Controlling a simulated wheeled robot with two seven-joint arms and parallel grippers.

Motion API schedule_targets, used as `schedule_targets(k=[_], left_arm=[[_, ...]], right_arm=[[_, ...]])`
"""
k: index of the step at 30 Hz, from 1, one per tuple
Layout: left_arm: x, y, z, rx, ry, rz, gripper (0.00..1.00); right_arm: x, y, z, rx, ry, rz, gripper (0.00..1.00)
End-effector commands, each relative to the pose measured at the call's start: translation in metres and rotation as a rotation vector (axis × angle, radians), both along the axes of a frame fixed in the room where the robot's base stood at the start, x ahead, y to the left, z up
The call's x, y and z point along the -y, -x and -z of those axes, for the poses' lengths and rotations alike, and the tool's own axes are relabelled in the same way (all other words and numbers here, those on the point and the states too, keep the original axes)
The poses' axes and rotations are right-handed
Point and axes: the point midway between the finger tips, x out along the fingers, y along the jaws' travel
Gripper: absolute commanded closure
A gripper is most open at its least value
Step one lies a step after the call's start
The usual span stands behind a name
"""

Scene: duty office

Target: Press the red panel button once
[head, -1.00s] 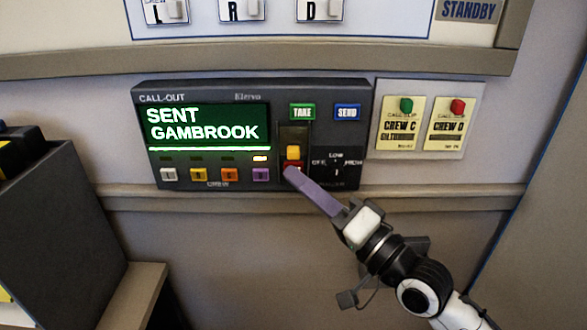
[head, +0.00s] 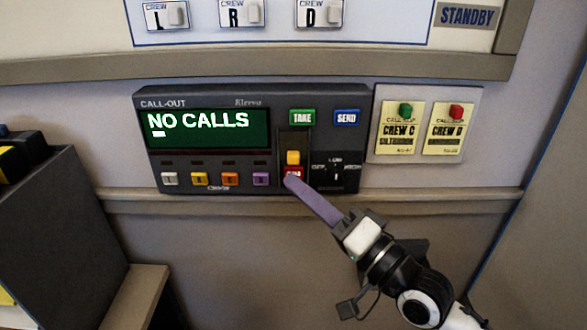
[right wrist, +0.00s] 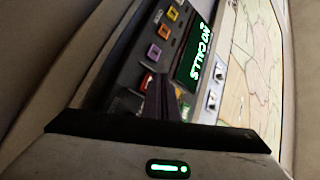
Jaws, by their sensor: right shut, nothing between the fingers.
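The red panel button (head: 293,171) sits low on the dark call-out panel (head: 215,98), just under a yellow part (head: 293,157). Its label is partly hidden. My right gripper (head: 288,180) is shut and empty, its purple fingers pointing up and left. The fingertips overlap the button's lower edge in the head view; I cannot tell whether they touch it. In the right wrist view the red button (right wrist: 147,81) shows beside the dark fingertips. The panel screen (head: 208,129) reads NO CALLS. My left gripper is out of view.
Green TAKE (head: 302,117) and blue SEND (head: 346,117) buttons sit above the red one, a dial (head: 336,171) to its right. White, yellow, orange and purple buttons line the left. Two crew slips (head: 420,125) hang to the right. A ledge (head: 430,198) runs below.

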Motion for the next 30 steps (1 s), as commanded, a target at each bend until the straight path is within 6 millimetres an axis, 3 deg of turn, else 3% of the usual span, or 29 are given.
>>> schedule_targets(k=[11, 24, 30], left_arm=[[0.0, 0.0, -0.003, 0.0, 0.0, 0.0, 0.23], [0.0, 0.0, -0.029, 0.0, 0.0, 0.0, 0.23], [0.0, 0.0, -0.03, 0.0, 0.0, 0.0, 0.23]], right_arm=[[0.0, 0.004, 0.0, -0.002, 0.0, -0.001, 1.0], [0.0, 0.045, -0.001, -0.003, 0.001, -0.001, 1.0], [0.0, 0.052, 0.0, 0.0, 0.0, 0.0, 1.0]])
